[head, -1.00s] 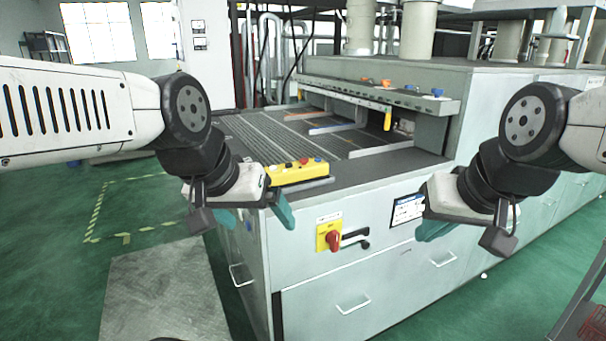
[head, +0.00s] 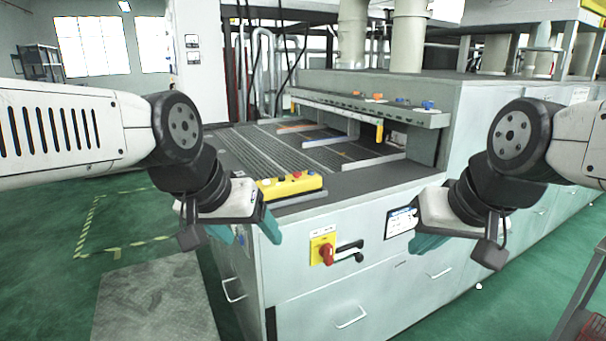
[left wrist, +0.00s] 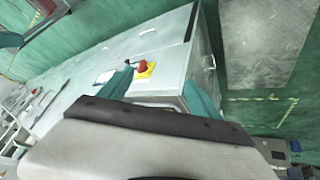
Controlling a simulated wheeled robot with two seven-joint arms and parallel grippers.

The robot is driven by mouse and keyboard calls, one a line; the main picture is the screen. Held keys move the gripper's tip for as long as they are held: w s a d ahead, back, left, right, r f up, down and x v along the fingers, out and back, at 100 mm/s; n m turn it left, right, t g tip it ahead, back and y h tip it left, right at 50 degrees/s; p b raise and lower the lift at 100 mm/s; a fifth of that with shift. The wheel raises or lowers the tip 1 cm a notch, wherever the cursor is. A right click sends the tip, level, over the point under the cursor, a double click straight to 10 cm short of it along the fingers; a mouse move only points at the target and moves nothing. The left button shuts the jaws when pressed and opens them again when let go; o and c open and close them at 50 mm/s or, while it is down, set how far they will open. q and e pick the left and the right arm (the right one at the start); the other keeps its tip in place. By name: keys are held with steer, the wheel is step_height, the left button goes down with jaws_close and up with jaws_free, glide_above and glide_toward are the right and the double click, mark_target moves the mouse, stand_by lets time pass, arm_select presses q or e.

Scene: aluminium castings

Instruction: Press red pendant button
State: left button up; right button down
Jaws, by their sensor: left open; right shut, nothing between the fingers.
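The yellow pendant (head: 291,187) lies on the near left edge of the machine's top, with a small red button (head: 296,174) and other buttons on its upper face. My left gripper (head: 256,232) is open and empty, in front of the machine's near corner, just left of and below the pendant. In the left wrist view its teal fingers (left wrist: 160,95) are spread, with the machine's front face beyond; I cannot make out the pendant there.
A red rotary switch on a yellow plate (head: 323,251) sticks out of the machine's front; it also shows in the left wrist view (left wrist: 143,68). A rail with small coloured knobs (head: 372,106) spans the machine top. A grey cart (head: 583,315) stands at the lower right. Green floor lies left.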

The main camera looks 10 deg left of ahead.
arm_select(q)
jaws_close()
stand_by(1.4)
